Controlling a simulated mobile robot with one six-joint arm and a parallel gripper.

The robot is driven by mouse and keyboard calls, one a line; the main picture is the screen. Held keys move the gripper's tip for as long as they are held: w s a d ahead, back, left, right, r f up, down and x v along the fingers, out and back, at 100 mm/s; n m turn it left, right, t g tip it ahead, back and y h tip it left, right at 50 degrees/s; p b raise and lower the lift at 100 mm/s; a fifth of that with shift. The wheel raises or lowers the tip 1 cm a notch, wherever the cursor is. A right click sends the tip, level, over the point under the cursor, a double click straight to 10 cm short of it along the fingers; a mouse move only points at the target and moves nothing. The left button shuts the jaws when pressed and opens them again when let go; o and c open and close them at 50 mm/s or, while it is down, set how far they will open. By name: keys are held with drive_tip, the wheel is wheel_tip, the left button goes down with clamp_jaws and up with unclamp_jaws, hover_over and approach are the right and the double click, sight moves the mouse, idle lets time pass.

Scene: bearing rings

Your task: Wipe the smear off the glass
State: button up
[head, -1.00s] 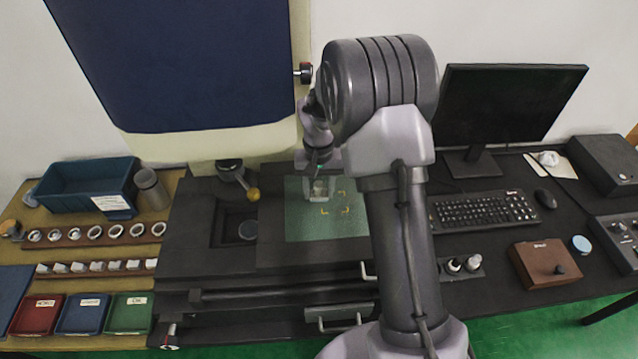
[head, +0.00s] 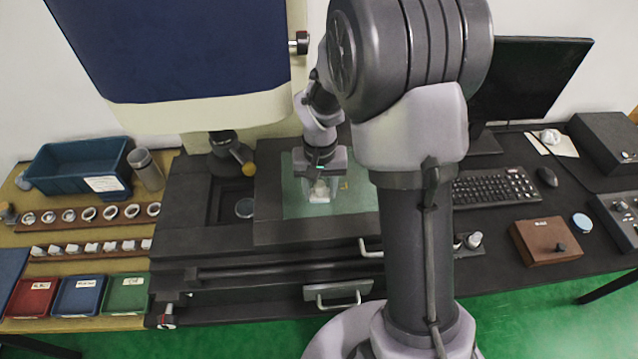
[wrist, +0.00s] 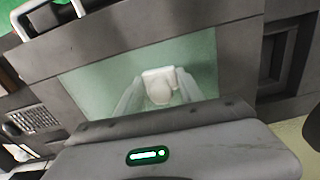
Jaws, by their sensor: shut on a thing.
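The glass (head: 300,208) is a pale green plate set in the dark machine bed; it also fills the middle of the wrist view (wrist: 90,88). My gripper (head: 319,188) points down over it and is shut on a small white wiping pad (head: 320,198). In the wrist view the fingers of my gripper (wrist: 158,98) flank the pad (wrist: 160,76), which is low at the glass; I cannot tell if it touches. A yellow mark shows just right of the gripper. I cannot make out the smear; the gripper and pad hide part of the glass.
A lens column with a yellow-tipped lever (head: 240,162) stands left of the glass. A blue bin (head: 70,172), ring racks and coloured trays (head: 78,297) lie further left. A keyboard (head: 490,188) and wooden box (head: 545,240) are at right. Handles (head: 338,296) stick out in front.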

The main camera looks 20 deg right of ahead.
wheel_tip(320, 180, up, 6)
drive_tip(key=p, duration=0.4)
drive_tip(key=shift+p, duration=0.4)
drive_tip(key=shift+r, duration=0.1)
wheel_tip(320, 180, up, 3)
drive_tip(key=p, duration=0.2)
drive_tip(key=shift+p, duration=0.3)
